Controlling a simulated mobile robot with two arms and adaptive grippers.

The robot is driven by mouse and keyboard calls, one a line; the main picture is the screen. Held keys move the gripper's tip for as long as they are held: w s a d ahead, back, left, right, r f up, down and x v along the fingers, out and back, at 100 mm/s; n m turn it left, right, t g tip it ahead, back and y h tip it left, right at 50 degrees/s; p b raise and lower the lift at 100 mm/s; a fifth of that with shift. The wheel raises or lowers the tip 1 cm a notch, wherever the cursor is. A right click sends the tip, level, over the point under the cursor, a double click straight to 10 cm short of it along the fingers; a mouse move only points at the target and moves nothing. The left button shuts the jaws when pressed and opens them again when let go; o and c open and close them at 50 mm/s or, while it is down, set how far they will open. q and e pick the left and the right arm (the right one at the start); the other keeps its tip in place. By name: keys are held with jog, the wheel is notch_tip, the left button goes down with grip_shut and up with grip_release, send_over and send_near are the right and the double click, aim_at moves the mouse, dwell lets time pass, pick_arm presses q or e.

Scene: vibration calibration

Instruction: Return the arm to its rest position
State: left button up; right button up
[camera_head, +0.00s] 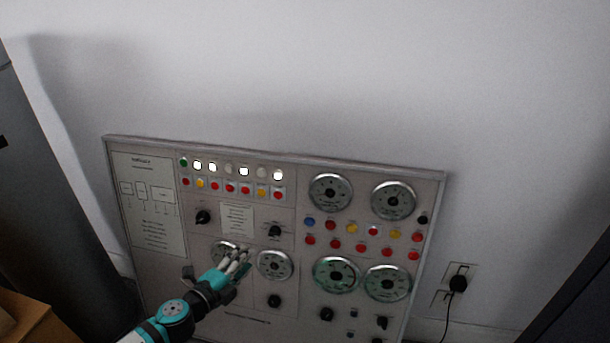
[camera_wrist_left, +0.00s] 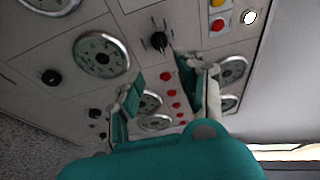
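My left arm comes in from the bottom left in the head view, teal and dark grey. Its gripper (camera_head: 238,262) is in front of the lower middle of a control panel (camera_head: 270,215), between two small round gauges. In the left wrist view the gripper (camera_wrist_left: 168,88) has its two fingers apart with nothing between them. The panel face (camera_wrist_left: 75,85) lies beyond the fingers; I cannot tell the exact gap. A black knob (camera_wrist_left: 159,41) shows just past the fingertips. My right gripper is not in view.
The panel carries gauges (camera_head: 336,274), red and yellow buttons, lit white lamps and black knobs (camera_head: 274,231). A black plug (camera_head: 458,284) sits in a wall outlet at right. A brown box (camera_head: 30,325) is at bottom left. The wall above is bare.

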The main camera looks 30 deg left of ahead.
pick_arm(q)
jog(key=s+d+f+n+g, duration=0.6)
jog(key=s+d+f+n, duration=0.2)
jog(key=s+d, duration=0.15)
jog(key=s+d+f+n+g, duration=0.7)
jog(key=s+d+f+n, duration=0.15)
jog(key=s, duration=0.25)
jog(key=s+f+p, duration=0.6)
jog(key=f+p, duration=0.2)
jog(key=p, duration=0.3)
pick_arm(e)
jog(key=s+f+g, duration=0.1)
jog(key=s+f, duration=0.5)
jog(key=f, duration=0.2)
pick_arm(q)
jog(key=s+a+f+g+p, duration=0.1)
jog(key=s+a+f+p, duration=0.2)
jog(key=s+p, duration=0.5)
jog(key=s, duration=0.6)
jog(key=shift+m+g+y, duration=0.35)
jog(key=shift+g+y, duration=0.05)
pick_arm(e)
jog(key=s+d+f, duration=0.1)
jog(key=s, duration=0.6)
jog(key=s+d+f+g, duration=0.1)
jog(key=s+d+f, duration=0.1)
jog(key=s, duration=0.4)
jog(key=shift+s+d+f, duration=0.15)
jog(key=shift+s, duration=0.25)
